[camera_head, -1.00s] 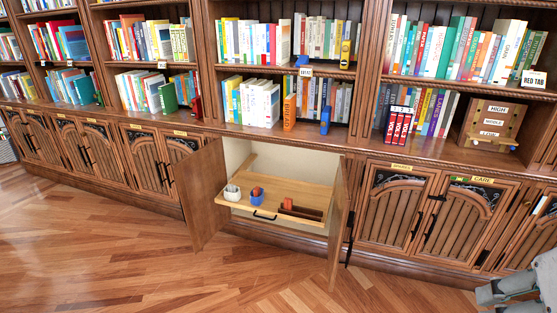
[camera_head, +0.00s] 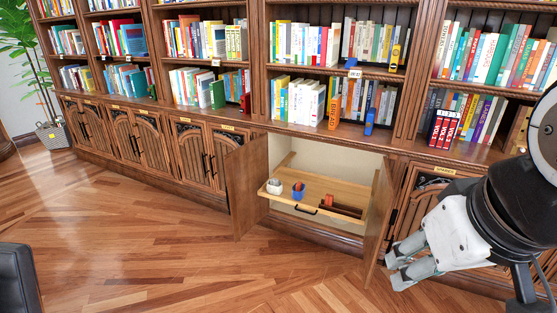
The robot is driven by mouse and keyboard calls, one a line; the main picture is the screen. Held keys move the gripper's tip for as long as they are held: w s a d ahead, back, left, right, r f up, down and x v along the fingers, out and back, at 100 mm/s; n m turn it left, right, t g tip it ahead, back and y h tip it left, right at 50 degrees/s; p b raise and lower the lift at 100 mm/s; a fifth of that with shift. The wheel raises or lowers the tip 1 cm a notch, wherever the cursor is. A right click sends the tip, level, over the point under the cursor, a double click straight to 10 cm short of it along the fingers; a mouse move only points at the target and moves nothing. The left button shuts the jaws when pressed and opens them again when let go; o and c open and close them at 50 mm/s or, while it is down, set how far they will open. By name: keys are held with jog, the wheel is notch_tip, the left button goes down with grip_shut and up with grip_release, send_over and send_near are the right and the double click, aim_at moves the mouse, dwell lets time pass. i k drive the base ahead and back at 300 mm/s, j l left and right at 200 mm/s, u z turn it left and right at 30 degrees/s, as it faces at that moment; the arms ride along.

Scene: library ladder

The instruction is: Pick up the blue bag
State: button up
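A small blue item with something red at its top (camera_head: 298,191) sits on the wooden pull-out shelf (camera_head: 335,187) of the open cabinet. It may be the blue bag, but it is too small to tell. A blue upright object (camera_head: 369,122) stands on the bookshelf ledge above. My gripper (camera_head: 394,271) is at the right, in front of the cabinet's open right door and apart from the blue item. No object shows in it. Whether its fingers are open or shut is unclear.
The cabinet's open doors, left (camera_head: 246,187) and right (camera_head: 378,219), flank the pull-out shelf. A white cup (camera_head: 274,187) and a dark brown tray (camera_head: 342,210) share it. A black chair-like object (camera_head: 18,280) is at lower left. The wooden floor between is clear.

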aim_at(297, 196)
jog(key=i+j+z, duration=0.45)
jog(key=i+j, duration=0.25)
jog(key=i, duration=0.45)
jog(key=i+j+z, duration=0.45)
jog(key=i+j, duration=0.6)
